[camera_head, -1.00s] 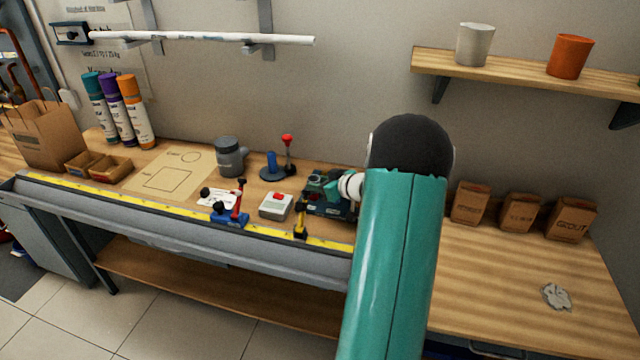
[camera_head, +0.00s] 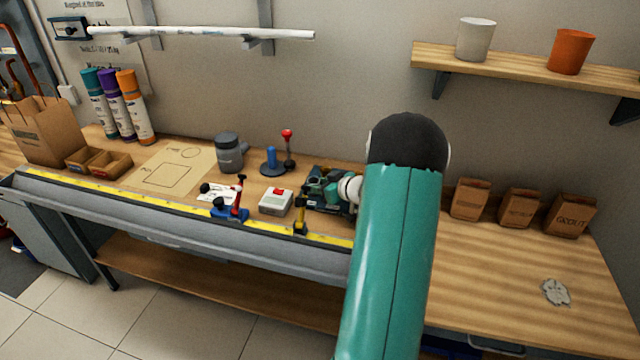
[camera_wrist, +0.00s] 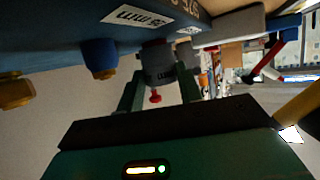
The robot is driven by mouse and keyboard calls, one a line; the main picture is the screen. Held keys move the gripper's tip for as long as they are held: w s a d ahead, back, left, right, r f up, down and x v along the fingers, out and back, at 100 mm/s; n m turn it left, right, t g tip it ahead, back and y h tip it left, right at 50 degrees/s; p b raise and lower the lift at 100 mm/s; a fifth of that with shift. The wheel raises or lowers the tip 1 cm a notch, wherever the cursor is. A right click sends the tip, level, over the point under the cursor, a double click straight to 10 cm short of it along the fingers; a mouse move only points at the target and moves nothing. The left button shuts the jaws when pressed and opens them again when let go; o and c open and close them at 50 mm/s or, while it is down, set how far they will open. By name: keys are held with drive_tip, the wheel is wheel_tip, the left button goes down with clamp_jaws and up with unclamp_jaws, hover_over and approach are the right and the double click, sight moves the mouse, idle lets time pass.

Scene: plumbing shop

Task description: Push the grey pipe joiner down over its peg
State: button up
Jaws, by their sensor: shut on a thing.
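In the wrist view, the grey pipe joiner (camera_wrist: 158,66) is between the two green fingers of my gripper (camera_wrist: 158,88), which is shut on it. Its end meets or nearly meets a blue block (camera_wrist: 75,30) with white size labels along the picture's top. A dark reddish piece (camera_wrist: 152,44) shows where joiner and block meet. A small red tip (camera_wrist: 155,97) shows between the fingers; I cannot tell if it is the peg's end. How far the joiner is over its peg is hidden. In the head view, my arm covers much of the gripper area.
On the blue block, a blue fitting (camera_wrist: 99,57) and a yellow one (camera_wrist: 16,92) stand beside the joiner. In the head view, a white-and-red button box (camera_head: 276,201), a blue-and-red clamp (camera_head: 232,205) and a grey pot (camera_head: 229,152) are left of my arm.

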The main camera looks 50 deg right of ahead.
drive_tip(key=o, duration=1)
drive_tip(key=shift+o, duration=0.2)
drive_tip(key=v, duration=1.3)
drive_tip(key=shift+s, duration=0.35)
drive_tip(key=shift+r, duration=0.15)
